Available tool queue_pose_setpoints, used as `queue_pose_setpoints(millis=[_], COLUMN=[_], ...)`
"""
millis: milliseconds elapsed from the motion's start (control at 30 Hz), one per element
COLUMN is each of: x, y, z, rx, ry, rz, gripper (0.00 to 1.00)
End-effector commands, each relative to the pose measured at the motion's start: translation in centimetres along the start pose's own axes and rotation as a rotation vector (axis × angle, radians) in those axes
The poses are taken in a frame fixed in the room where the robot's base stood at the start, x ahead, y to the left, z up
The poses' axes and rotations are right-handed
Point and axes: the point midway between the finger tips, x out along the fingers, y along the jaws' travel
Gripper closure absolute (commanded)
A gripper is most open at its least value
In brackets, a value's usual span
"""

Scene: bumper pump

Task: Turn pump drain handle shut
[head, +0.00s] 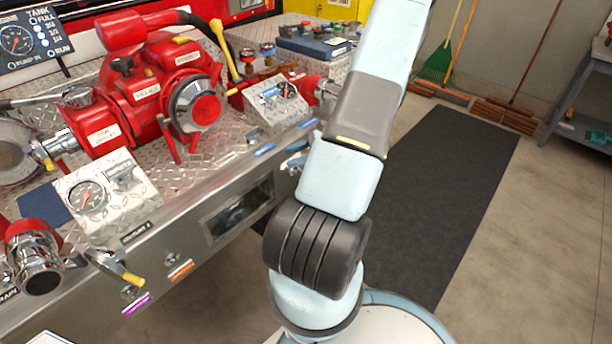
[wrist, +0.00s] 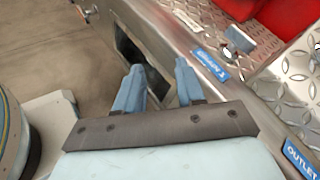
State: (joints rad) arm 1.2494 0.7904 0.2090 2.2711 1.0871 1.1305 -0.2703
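A metal lever with a yellow tip (head: 133,279) sticks out from the front edge of the pump panel at lower left in the head view. I take it for the drain handle, but the small labels near it are unreadable. It is not visible in the wrist view. My gripper (wrist: 160,88) is open and empty, its two blue fingers apart above the panel's front edge, beside a blue label (wrist: 210,65). In the head view my arm mostly hides the gripper; a small blue part left of the arm may be its fingers. The gripper is well right of the lever.
A purple label (head: 137,304) and an orange label (head: 180,270) sit on the front face. A gauge box (head: 88,198), the red pump (head: 140,85) and a red-rimmed outlet (head: 35,262) stand on the panel. A dark mat (head: 450,180) lies on open floor at right.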

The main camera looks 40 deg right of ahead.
Motion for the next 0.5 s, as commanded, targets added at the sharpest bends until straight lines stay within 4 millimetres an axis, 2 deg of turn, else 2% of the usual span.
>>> queue_pose_setpoints(millis=[33,100,500], x=[-0.5,-1.1,-4.4], y=[0.6,1.1,5.9], z=[-1.6,-3.4,-13.7], rx=[0.046,0.099,0.383], ry=[-0.015,-0.031,-0.112], rz=[-0.056,-0.132,-0.580], gripper=[0.62,0.62,0.62])
